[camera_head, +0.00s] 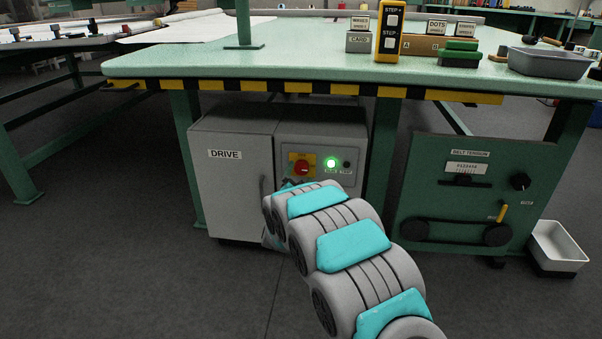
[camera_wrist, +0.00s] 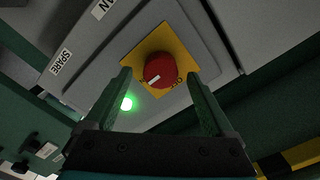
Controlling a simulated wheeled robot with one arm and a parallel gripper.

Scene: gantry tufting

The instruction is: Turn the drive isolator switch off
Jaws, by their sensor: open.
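The drive isolator switch (camera_head: 301,167) is a red rotary knob on a yellow plate, on the grey drive cabinet (camera_head: 228,180) under the table. A green lamp (camera_head: 330,163) glows to its right. In the wrist view the red knob (camera_wrist: 160,70) shows a white pointer mark, and the lamp (camera_wrist: 127,103) is lit at lower left. My gripper (camera_wrist: 160,90) is open, its two green fingers reaching towards the knob with one on each side in the picture. I cannot tell whether they touch it.
The green table (camera_head: 330,60) with a black and yellow edge strip overhangs the cabinet. A green belt tension panel (camera_head: 470,195) stands to the right, with a white bin (camera_head: 560,245) beside it. A table leg (camera_head: 383,140) stands just right of the cabinet. The floor at left is clear.

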